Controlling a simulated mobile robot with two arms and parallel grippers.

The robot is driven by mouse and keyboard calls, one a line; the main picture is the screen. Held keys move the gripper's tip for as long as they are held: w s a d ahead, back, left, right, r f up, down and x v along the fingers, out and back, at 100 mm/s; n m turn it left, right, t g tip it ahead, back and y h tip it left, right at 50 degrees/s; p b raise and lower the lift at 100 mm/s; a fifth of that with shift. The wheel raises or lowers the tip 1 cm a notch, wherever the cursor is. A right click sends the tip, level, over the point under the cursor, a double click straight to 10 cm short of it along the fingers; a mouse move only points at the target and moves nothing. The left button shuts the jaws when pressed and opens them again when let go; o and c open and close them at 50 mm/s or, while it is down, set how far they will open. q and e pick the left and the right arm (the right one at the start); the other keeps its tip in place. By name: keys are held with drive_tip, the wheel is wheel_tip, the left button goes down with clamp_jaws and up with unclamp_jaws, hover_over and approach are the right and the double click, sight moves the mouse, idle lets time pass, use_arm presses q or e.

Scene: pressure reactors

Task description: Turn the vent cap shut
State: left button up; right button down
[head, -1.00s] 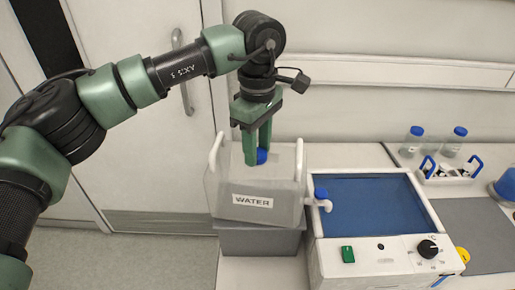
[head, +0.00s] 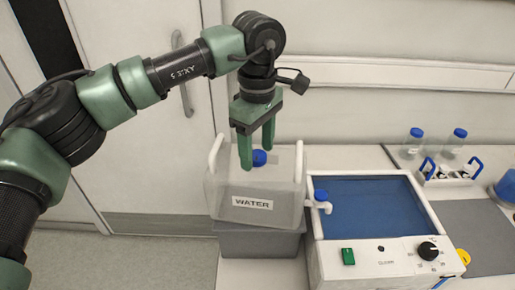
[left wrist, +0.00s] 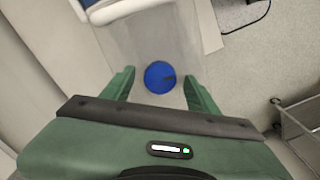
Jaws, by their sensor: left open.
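The blue vent cap (head: 259,158) sits on top of the translucent water container (head: 225,190), which carries a WATER label. My left gripper (head: 256,158) points down over the container with its fingers spread, one to each side of the cap in the picture. In the left wrist view the cap (left wrist: 160,77) shows between the two green fingertips of my left gripper (left wrist: 156,80), with a gap on each side. The fingers do not touch it. My right gripper is in neither view.
The container stands on a grey box (head: 262,244). A spout with a blue tap (head: 321,195) reaches over the blue-topped water bath (head: 370,205) at right. Bottles (head: 413,140) and a rack (head: 450,175) stand further right. The wall is behind.

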sight(258, 155)
use_arm(q)
wheel_tip(258, 155, up, 8)
drive_tip(key=shift+f+b, duration=0.2)
drive_tip(key=shift+b, duration=0.45)
drive_tip(key=shift+s+f, duration=0.1)
